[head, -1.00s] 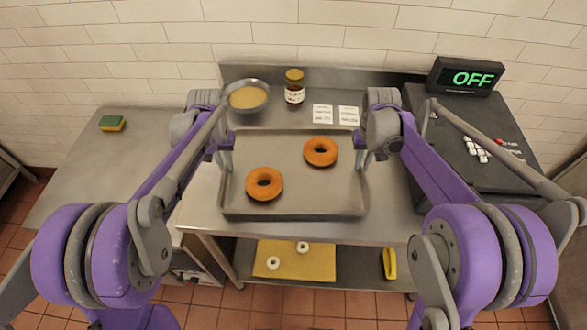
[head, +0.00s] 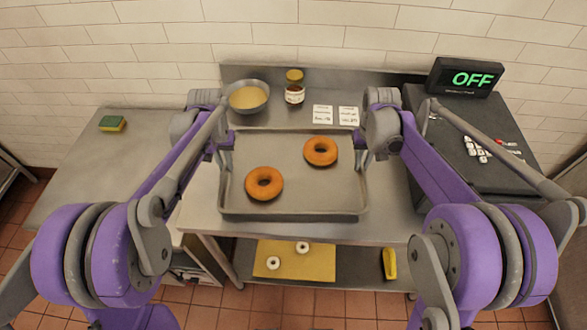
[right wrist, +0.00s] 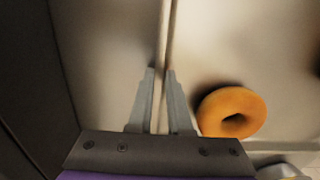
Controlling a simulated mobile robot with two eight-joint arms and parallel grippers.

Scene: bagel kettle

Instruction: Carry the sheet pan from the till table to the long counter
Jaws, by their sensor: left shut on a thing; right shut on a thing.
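The sheet pan (head: 295,190) is a grey rimmed tray with two brown bagels in it. One bagel (head: 264,184) lies left of the middle and the other bagel (head: 320,151) lies at the back right. My left gripper (head: 227,160) is shut on the pan's left rim. My right gripper (head: 363,158) is shut on the right rim. In the right wrist view the right fingers (right wrist: 161,100) pinch the rim (right wrist: 165,50), with one bagel (right wrist: 231,111) beside them. The pan is over the steel table (head: 390,215); I cannot tell whether it touches it.
A bowl (head: 248,97), a jar (head: 294,88) and two cards (head: 335,115) are at the table's back. A dark till (head: 470,135) with an OFF display (head: 466,77) stands at right. A left counter (head: 95,165) holds only a sponge (head: 112,123). A yellow board (head: 294,262) lies on the shelf below.

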